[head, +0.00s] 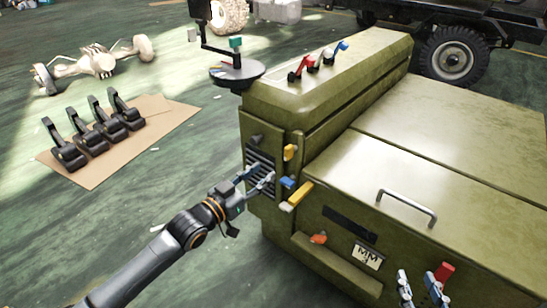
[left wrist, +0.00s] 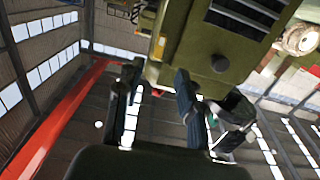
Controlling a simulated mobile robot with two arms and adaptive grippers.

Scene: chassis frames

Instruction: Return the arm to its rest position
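My left arm reaches in from the lower left of the head view. Its gripper (head: 262,175) is open in front of the vented end of the olive-green chassis box (head: 330,85), close to a blue lever (head: 287,182) and a yellow lever (head: 300,195). In the left wrist view the two fingers (left wrist: 157,90) stand apart with nothing between them, and the green box is beyond. My right gripper (head: 421,288) shows at the bottom right, its fingers apart and empty over the box's front. A red knob (head: 445,271) shows beside its right finger; I cannot tell whether they touch.
Red and blue levers (head: 318,60) stand on the box top. A round stand (head: 237,73) is beside its far left corner. Several black pedals stand on cardboard (head: 95,175) at left. A metal handle (head: 407,206) is on the lower cover. Green floor around my left arm is clear.

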